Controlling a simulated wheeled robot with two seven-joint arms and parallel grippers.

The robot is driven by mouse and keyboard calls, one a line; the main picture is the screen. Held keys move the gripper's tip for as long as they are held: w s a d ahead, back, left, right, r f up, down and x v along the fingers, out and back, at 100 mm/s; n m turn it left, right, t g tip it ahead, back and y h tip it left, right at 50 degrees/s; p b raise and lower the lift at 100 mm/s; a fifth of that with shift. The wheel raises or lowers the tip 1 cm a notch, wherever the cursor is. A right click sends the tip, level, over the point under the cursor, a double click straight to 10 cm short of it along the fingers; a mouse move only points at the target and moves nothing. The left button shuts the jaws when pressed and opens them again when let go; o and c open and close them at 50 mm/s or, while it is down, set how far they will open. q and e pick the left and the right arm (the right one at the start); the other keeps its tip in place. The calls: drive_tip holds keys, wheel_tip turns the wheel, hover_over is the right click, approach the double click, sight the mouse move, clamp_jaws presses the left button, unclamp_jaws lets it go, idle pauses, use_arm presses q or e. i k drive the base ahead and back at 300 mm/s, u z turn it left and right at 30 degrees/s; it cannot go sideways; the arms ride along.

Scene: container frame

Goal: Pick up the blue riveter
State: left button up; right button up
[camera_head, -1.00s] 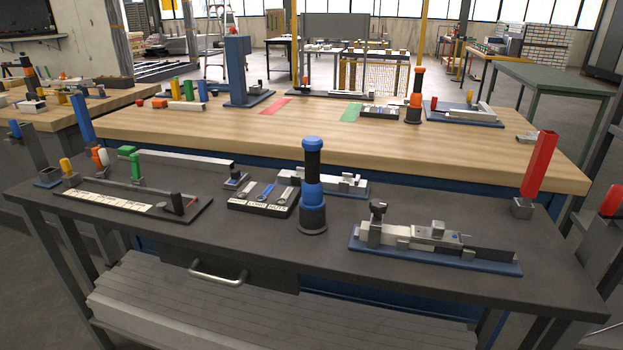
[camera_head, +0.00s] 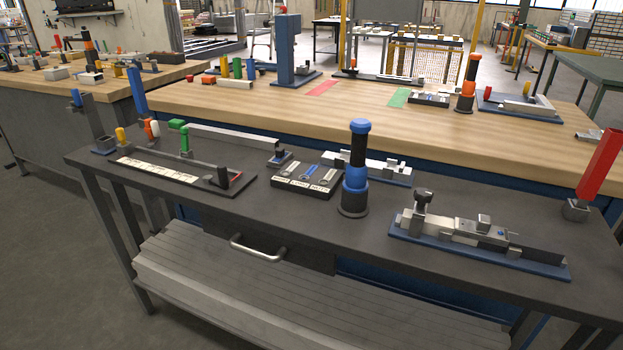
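The blue riveter appears to be the upright tool with a blue cap, black shaft and blue collar on a dark round base (camera_head: 357,170). It stands on the dark grey workbench (camera_head: 330,238), right of the middle of the view. Nothing touches its upper part. Neither of my grippers is in view.
Left of the riveter lies a dark tray (camera_head: 306,182) with small tools. A blue-based fixture (camera_head: 475,245) lies to its right, and another small fixture (camera_head: 380,168) is behind it. A red handle (camera_head: 601,164) rises at the right end. The bench front has a drawer handle (camera_head: 257,249).

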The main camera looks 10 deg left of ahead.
sight(356, 182)
drive_tip(key=u, duration=0.2)
drive_tip(key=k, duration=0.3)
drive_tip(key=u, duration=2.5)
drive_tip(key=i, duration=0.15)
drive_tip(key=z, duration=2)
drive_tip(key=i, duration=0.7)
drive_tip(key=z, duration=0.7)
